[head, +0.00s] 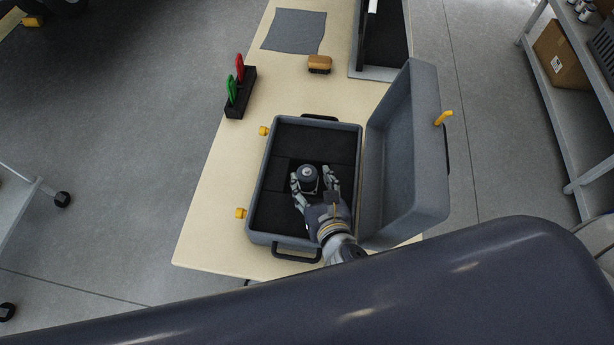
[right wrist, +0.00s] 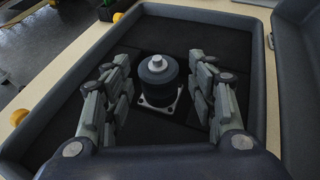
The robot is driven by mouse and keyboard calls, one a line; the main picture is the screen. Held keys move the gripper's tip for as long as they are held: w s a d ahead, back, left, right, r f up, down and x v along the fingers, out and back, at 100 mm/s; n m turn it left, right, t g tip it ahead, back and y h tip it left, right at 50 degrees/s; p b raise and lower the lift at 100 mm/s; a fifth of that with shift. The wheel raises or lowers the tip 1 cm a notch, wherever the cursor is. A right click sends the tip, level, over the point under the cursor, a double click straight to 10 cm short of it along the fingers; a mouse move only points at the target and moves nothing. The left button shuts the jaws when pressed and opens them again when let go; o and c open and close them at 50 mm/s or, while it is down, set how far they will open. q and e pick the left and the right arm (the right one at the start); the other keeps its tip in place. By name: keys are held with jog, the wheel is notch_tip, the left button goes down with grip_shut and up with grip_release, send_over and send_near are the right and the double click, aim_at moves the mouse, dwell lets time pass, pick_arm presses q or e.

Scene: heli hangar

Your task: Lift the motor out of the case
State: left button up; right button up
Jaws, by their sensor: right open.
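The motor (head: 308,173) is a dark cylinder with a light shaft on top, standing upright in the open case (head: 257,189). In the right wrist view the motor (right wrist: 158,78) has a pale square flange at its base and sits on the dark foam. My right gripper (head: 315,183) reaches into the case with its fingers spread on both sides of the motor. In the right wrist view my right gripper (right wrist: 163,95) is open, with visible gaps between the fingers and the motor. My left gripper is not in view.
The case lid (head: 405,155) stands open on the right. A black holder (head: 240,94) with red and green tools, a brush (head: 319,64) and a grey cloth (head: 294,31) lie on the table (head: 205,222). The table's left side is mostly free. A shelf (head: 570,115) stands at the right.

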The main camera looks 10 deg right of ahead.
aim_at(307, 173)
jog(key=x, duration=0.4)
jog(key=shift+w+a+f, duration=0.15)
jog(key=shift+f, duration=0.1)
jog(key=shift+w+f, duration=0.1)
jog(key=shift+w, duration=0.05)
jog(key=shift+c, duration=1.3)
jog(key=c, duration=0.9)
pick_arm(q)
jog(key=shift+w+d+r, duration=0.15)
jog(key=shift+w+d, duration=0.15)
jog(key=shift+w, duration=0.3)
pick_arm(e)
jog(key=shift+c, duration=0.2)
